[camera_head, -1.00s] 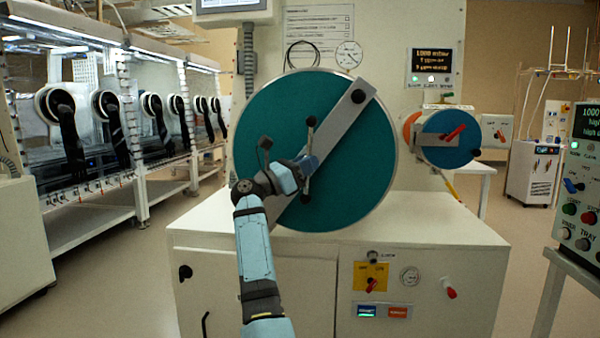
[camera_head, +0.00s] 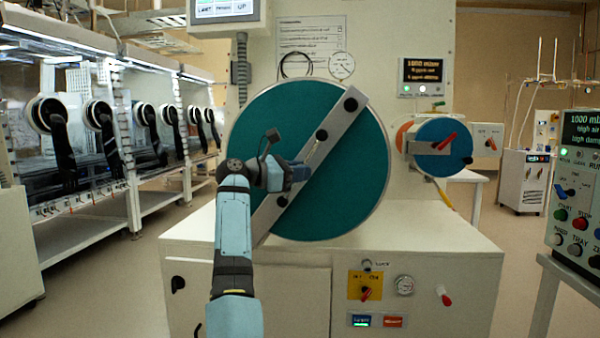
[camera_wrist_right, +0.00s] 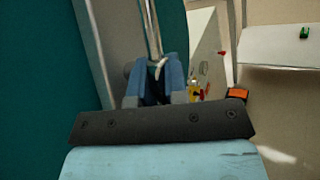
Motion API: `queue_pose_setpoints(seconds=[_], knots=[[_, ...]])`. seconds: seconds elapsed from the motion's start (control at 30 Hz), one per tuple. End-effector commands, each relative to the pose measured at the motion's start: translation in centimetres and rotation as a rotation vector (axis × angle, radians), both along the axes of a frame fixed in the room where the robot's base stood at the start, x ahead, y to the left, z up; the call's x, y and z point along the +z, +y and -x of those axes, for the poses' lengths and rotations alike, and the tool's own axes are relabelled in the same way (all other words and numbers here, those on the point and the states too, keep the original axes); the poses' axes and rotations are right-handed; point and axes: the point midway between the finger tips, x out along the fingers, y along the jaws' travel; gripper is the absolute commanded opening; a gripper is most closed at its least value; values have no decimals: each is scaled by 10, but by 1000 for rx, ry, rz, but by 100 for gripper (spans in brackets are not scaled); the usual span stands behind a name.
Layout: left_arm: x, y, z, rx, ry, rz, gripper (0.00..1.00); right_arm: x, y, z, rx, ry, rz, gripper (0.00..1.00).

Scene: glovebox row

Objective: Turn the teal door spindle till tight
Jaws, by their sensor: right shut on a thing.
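The large round teal door (camera_head: 345,190) stands upright on the white cabinet, with a grey bar (camera_head: 338,118) slanting across it from upper right to lower left. The door spindle's handle lies roughly along this bar; its dark end knobs show at the upper end (camera_head: 321,135) and lower end (camera_head: 282,201). My right gripper (camera_head: 301,172) is at the middle of the door. In the right wrist view its blue fingers (camera_wrist_right: 159,70) are closed around the thin metal spindle handle (camera_wrist_right: 152,30). The gripper hides the spindle's centre. My left gripper is out of view.
A smaller blue round door (camera_head: 432,155) with a red handle is to the right. The white cabinet (camera_head: 420,245) below carries a yellow-plated switch, a gauge and a red-tipped lever. A control panel (camera_head: 575,190) stands at far right, glovebox ports (camera_head: 45,115) at left.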

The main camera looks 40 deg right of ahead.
Motion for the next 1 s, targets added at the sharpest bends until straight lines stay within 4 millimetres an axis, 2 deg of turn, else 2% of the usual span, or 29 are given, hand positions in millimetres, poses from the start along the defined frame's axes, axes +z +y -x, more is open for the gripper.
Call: queue_pose_setpoints(seconds=[0.27, 0.3, 0.67, 0.87, 1.0], knots=[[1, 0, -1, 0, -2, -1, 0, 1, -1, 1, 0, -6, 0, 0], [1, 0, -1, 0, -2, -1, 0, 1, -1, 1, 0, -6, 0, 23], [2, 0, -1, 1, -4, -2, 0, 1, 4, -1, 1, -2, 0, 24], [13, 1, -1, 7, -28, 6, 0, 3, 33, -12, 3, -1, -1, 24], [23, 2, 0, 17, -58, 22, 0, 4, 65, -23, 3, -1, -1, 24]])
